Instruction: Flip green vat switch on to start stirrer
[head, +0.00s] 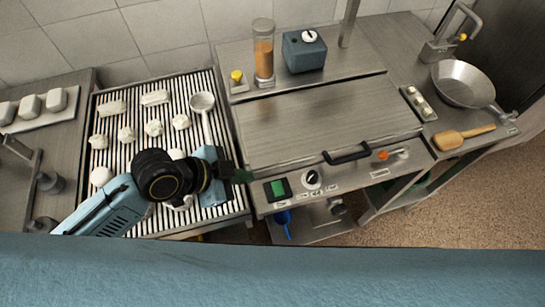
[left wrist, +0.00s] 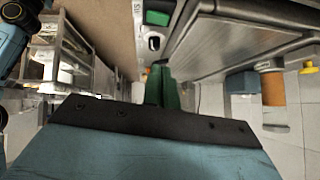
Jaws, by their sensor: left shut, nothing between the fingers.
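The green switch (head: 278,189) sits in a black frame on the steel front panel of the vat (head: 320,125). It also shows at the top of the left wrist view (left wrist: 158,18). My left gripper (head: 242,176) is just left of the switch in the head view, with a visible gap between them. Its dark green fingers (left wrist: 162,88) are shut together and empty, pointing toward the panel in the left wrist view. Whether the switch is on or off cannot be told. My right gripper is not in view.
A round knob (head: 312,178) sits right of the switch, then a black lid handle (head: 347,153) and an orange-tipped lever (head: 384,155). A ribbed tray (head: 219,211) with white lumps and a ladle (head: 204,106) lies left. A pan (head: 463,83) is far right.

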